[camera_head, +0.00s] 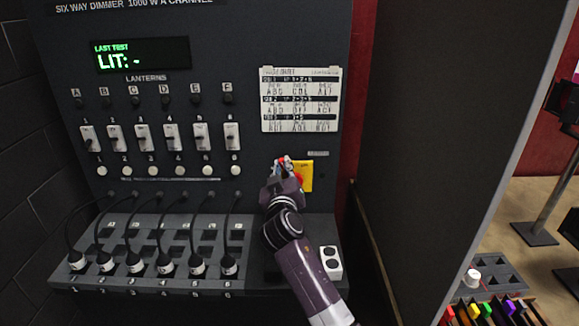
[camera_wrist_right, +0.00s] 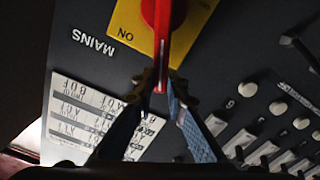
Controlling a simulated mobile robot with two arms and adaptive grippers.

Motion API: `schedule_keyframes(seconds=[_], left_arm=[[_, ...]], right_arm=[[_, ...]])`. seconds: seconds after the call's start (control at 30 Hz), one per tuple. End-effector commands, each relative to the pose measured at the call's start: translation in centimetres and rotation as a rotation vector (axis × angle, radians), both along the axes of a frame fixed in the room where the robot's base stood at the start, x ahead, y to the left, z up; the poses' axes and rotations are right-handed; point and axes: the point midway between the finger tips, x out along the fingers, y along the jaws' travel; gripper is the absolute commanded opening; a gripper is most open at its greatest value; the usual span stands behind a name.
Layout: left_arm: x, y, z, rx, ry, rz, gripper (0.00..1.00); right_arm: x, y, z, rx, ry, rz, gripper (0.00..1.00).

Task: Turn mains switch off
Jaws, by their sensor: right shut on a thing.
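The mains switch has a red lever (camera_wrist_right: 165,45) on a yellow plate (camera_wrist_right: 198,35), beside the word MAINS on the dark panel. In the head view the yellow plate (camera_head: 307,178) shows at the lower right of the panel, partly hidden by my gripper. My right gripper (camera_wrist_right: 168,88) is shut on the end of the red lever, with one finger on each side. In the wrist view the lever runs down from the plate toward the paper chart. In the head view my right gripper (camera_head: 284,168) is at the plate's left edge. My left gripper is not in view.
A paper chart (camera_head: 300,99) is above the switch. A row of white sliders (camera_head: 142,137) and a green-lit display (camera_head: 141,55) lie to the left. Plugged cables (camera_head: 134,263) stand on the ledge below. A dark side panel (camera_head: 420,150) rises to the right.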

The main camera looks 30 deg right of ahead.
Motion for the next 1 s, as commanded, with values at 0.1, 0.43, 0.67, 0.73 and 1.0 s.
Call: schedule_keyframes(seconds=[0.1, 0.43, 0.67, 0.73, 1.0], left_arm=[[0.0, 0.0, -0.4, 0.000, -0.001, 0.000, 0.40], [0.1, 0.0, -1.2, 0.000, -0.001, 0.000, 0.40], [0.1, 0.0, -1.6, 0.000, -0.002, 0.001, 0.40], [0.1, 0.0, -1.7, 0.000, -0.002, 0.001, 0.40], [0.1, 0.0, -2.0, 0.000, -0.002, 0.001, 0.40]], right_arm=[[0.5, 0.8, -0.7, -0.093, 0.059, 0.002, 0.00], [1.5, 2.5, -2.4, -0.361, 0.224, 0.002, 0.00], [2.0, 3.3, -3.8, -0.547, 0.339, 0.002, 0.00], [2.1, 3.5, -4.3, -0.602, 0.373, 0.002, 0.00], [2.4, 4.0, -6.0, -0.794, 0.490, 0.003, 0.00]])
